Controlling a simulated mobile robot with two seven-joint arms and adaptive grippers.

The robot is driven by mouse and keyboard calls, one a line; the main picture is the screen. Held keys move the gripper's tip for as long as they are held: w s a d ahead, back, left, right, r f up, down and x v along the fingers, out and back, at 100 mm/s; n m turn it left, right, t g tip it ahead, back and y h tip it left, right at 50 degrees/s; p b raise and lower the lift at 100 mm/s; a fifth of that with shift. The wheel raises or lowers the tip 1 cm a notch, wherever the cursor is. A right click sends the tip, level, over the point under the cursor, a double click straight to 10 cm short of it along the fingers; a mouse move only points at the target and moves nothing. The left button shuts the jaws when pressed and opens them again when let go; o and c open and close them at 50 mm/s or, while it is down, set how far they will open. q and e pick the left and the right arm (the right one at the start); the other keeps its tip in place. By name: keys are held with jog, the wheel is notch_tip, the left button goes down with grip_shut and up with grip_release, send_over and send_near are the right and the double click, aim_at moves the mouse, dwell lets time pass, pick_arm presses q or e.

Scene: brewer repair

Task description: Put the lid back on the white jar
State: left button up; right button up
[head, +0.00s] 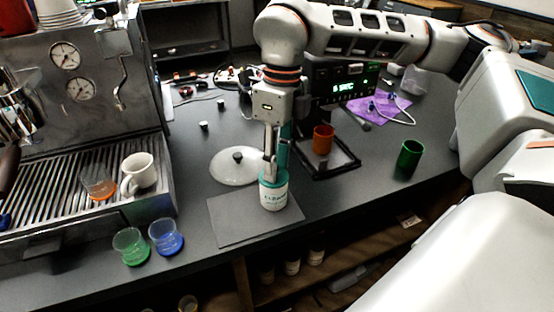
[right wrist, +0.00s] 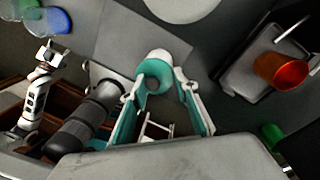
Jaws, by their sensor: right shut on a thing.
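The white jar (head: 274,196) stands upright on a dark grey mat (head: 232,222) near the counter's front edge. A teal lid (head: 272,180) sits at the jar's top. My right gripper (head: 270,172) points straight down over the jar, with its fingers around the teal lid. In the right wrist view, the teal lid (right wrist: 155,78) is between the fingertips, with part of the white jar (right wrist: 157,56) showing beyond it. The fingers partly hide the lid, so I cannot tell if it is fully seated.
A wide white disc with a black knob (head: 236,166) lies behind the mat. An orange cup (head: 323,139) stands on a black tray to the right, and a green cup (head: 408,159) farther right. Green (head: 131,246) and blue (head: 166,237) beakers stand front left, near the espresso machine (head: 75,95).

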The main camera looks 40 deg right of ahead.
dwell(0.8)
jog(key=o, duration=1)
jog(key=shift+c, duration=0.2)
jog(key=o, duration=0.5)
